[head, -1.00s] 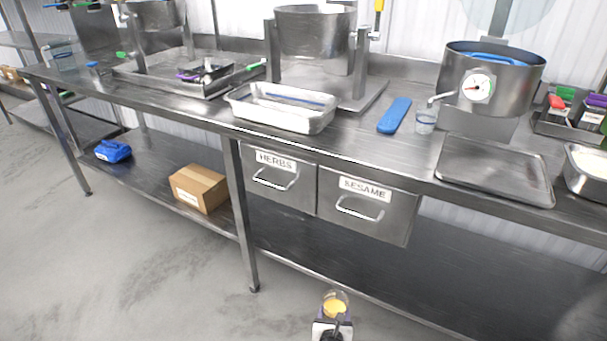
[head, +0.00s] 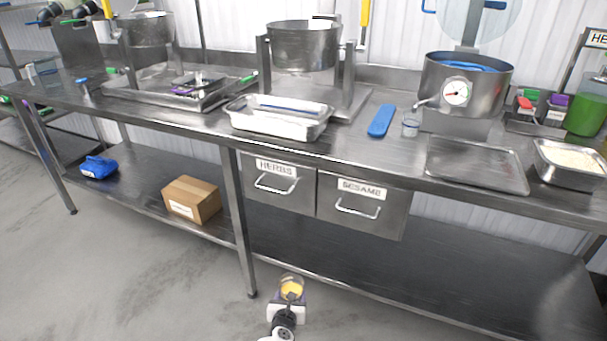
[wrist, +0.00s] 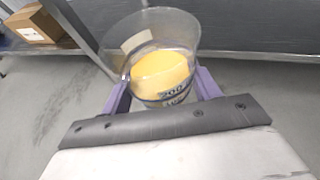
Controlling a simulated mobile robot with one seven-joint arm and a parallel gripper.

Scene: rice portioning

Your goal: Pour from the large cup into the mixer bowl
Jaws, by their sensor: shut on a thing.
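The large cup (wrist: 165,50) is clear, with dark markings and yellow contents low inside. My gripper (wrist: 163,92) is shut on it, with purple fingers on both sides. In the head view, the cup (head: 291,286) and my gripper (head: 290,294) are low at the bottom centre, in front of the table and below its top. The cup looks roughly upright. A steel bowl (head: 302,48), which looks like the mixer bowl, hangs in a stand at the back of the table. A similar steel bowl (head: 148,30) stands further left; I cannot tell for certain which is meant.
Drawers (head: 360,212) hang below. A box (head: 192,200) lies on the lower shelf.

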